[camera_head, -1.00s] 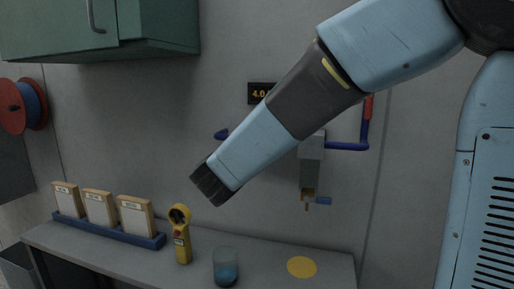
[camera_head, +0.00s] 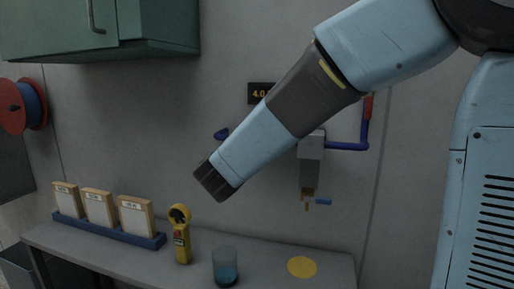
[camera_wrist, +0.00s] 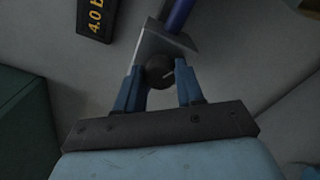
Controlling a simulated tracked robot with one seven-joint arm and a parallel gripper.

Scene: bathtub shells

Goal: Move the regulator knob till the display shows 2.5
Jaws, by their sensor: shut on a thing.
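The regulator knob (camera_wrist: 158,71) is a dark round knob with a pale mark, on a grey metal body (camera_wrist: 160,43) in the wrist view. My gripper (camera_wrist: 159,78) has its two blue fingers on either side of the knob, shut on it. The display (camera_wrist: 96,18) shows 4.0 in amber digits, with its end cut off at the frame edge. In the head view the display (camera_head: 259,93) also starts with 4.0 and is partly covered by my arm.
A blue pipe (camera_head: 346,146) with a red section runs along the wall by a grey box (camera_head: 312,146). Below stands a bench with a yellow handheld meter (camera_head: 181,238), a glass (camera_head: 225,266), a yellow disc (camera_head: 302,267) and a blue rack (camera_head: 108,232). A green cabinet (camera_head: 150,35) hangs upper left.

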